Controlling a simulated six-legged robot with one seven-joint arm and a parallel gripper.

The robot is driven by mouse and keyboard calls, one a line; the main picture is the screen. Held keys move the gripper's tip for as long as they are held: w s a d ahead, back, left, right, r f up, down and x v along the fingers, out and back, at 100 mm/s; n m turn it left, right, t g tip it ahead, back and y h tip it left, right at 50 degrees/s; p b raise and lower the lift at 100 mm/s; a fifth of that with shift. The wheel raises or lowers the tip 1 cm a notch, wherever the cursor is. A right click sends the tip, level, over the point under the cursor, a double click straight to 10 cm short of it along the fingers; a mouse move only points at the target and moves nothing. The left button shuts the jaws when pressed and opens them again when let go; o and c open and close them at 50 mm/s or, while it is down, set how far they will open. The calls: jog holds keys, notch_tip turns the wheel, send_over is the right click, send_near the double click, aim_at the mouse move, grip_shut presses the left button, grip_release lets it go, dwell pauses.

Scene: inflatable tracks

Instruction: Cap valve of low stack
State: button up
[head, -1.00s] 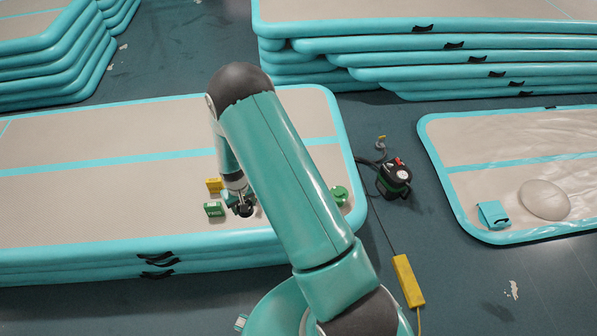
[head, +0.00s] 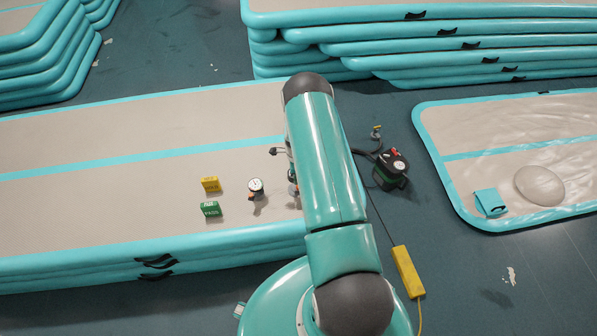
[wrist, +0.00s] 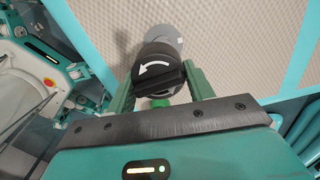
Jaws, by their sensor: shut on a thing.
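The low stack (head: 130,215) is a beige-topped, teal-edged pile of mats at the left in the head view. In the wrist view my gripper (wrist: 160,88) has green fingers shut on a round black cap (wrist: 157,68) with a white curved arrow. Behind the cap is a grey round part (wrist: 163,36) against the beige mat; I cannot tell whether the two touch or if it is the valve. In the head view my arm mostly hides the gripper, which is over the stack's right part. A white-faced gauge (head: 256,186) with an orange part stands on the stack, apart from my gripper.
A yellow box (head: 210,184) and a green box (head: 211,209) sit on the stack, left of the gauge. A black pump (head: 391,170) with a hose and a yellow power strip (head: 408,271) are on the floor to the right. A flatter mat (head: 465,175) lies further right.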

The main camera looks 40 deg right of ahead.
jog(key=shift+s+d+f+m, duration=0.1)
jog(key=shift+d+f+m, duration=0.15)
jog(key=shift+d+m, duration=0.4)
jog(key=shift+n, duration=0.25)
jog(key=shift+f, duration=2.9)
jog(key=shift+f, duration=2.05)
jog(key=n, duration=0.4)
jog(key=shift+w+n, duration=0.2)
jog(key=shift+n, duration=0.5)
